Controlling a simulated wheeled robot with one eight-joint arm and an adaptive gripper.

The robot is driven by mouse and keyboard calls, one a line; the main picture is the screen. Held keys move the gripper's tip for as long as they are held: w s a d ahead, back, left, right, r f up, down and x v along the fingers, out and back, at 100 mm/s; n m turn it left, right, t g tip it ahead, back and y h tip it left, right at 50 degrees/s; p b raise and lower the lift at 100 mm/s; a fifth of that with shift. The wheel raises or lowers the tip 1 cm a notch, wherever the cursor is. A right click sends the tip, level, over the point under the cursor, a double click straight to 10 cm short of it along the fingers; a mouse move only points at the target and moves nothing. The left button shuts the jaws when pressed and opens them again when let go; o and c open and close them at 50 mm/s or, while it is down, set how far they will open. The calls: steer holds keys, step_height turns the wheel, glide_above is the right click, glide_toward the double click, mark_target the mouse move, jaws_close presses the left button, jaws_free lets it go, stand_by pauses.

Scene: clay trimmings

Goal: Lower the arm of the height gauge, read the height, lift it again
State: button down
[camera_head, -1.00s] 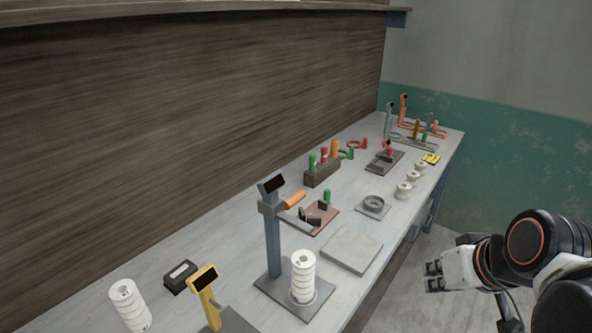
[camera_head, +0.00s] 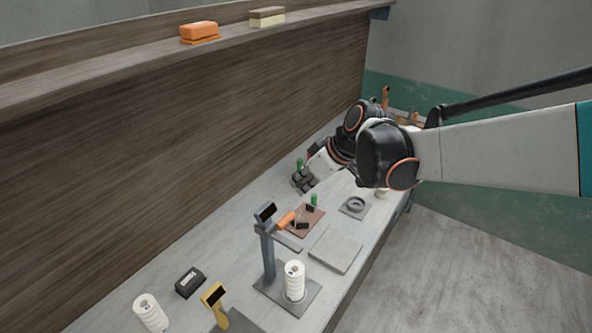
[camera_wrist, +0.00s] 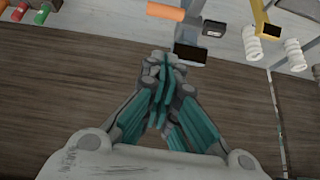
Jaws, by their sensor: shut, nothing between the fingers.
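The height gauge stands on the bench in the head view, with a grey-blue post (camera_head: 268,255), a dark display on top and an orange handle (camera_head: 286,219) on its arm. A stack of white discs (camera_head: 294,281) stands on its base plate beside the post. In the wrist view the orange handle (camera_wrist: 179,12) and the dark display (camera_wrist: 190,53) lie beyond my fingertips. My gripper (camera_head: 304,180) is shut and empty, above the bench and behind the gauge, apart from it. In the wrist view my gripper (camera_wrist: 163,62) shows its fingers together.
A yellow gauge (camera_head: 214,297), a black box (camera_head: 189,281) and another white stack (camera_head: 150,312) stand at the near left. A flat grey slab (camera_head: 335,250) and a dark ring on a plate (camera_head: 355,205) lie right of the gauge. A wooden wall and shelf (camera_head: 330,20) rise behind the bench.

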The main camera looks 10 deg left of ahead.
glide_above(286, 216)
steer(key=f, duration=0.7)
steer(key=shift+w+a+f+b, duration=0.1)
steer(key=shift+a+f+b, duration=0.2)
steer(key=shift+a+f, duration=0.1)
steer(key=shift+d+f, duration=0.15)
steer(key=shift+f, duration=0.4)
steer(key=shift+d+f, duration=0.15)
steer(key=shift+f, duration=0.4)
steer(key=shift+d+f, duration=0.15)
steer(key=shift+f, duration=0.5)
steer(key=shift+s, duration=0.2)
